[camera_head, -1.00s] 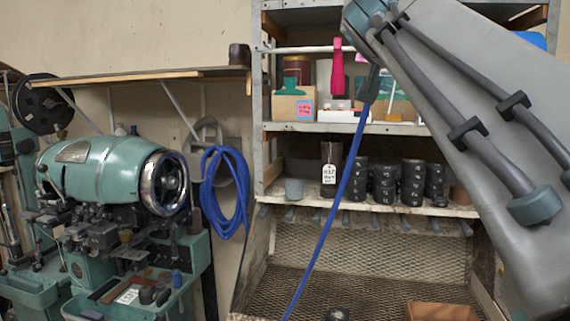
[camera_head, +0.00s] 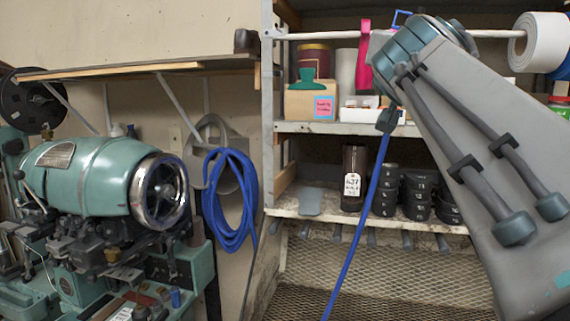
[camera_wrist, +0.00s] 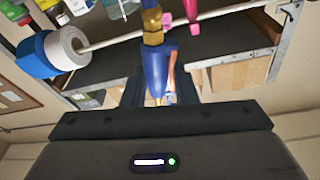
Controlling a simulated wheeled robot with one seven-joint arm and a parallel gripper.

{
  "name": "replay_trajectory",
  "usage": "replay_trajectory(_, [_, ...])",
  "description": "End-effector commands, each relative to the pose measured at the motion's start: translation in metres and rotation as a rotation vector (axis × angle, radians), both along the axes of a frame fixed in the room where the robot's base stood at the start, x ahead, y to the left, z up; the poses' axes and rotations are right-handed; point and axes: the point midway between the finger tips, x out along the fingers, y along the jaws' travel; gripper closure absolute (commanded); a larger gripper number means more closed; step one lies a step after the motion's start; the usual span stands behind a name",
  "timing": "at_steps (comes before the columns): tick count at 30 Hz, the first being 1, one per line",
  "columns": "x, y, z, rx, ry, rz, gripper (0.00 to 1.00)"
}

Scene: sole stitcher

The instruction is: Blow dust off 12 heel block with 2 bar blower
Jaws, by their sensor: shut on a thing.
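My gripper (camera_wrist: 156,96) is shut on a blue blower (camera_wrist: 155,62) with a brass fitting, which points up and away in the wrist view. In the head view the gripper's fingers are hidden behind my wrist at the upper right. A blue hose (camera_head: 368,200) with a black end piece hangs down from there. My arm covers the stacks' right side. I cannot tell which block is number 12.
A brown tagged jar (camera_head: 353,178) stands left of the stacks. A white rail (camera_head: 315,36) crosses above the upper shelf, with a pink item (camera_head: 365,60) on it and a paper roll (camera_head: 540,42) at right. A green stitching machine (camera_head: 95,178) stands at left. The mesh rack (camera_head: 360,265) below is mostly bare.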

Motion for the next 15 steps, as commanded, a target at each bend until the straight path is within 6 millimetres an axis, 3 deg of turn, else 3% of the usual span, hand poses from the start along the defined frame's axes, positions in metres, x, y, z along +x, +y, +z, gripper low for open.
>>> replay_trajectory(1, [0.008,-0.002,-0.02,0.02,0.01,0.007,1.0])
replay_trajectory(6, [0.033,0.001,-0.08,0.121,0.036,0.061,1.0])
replay_trajectory(15, [0.063,0.018,-0.178,0.367,0.123,0.165,1.0])
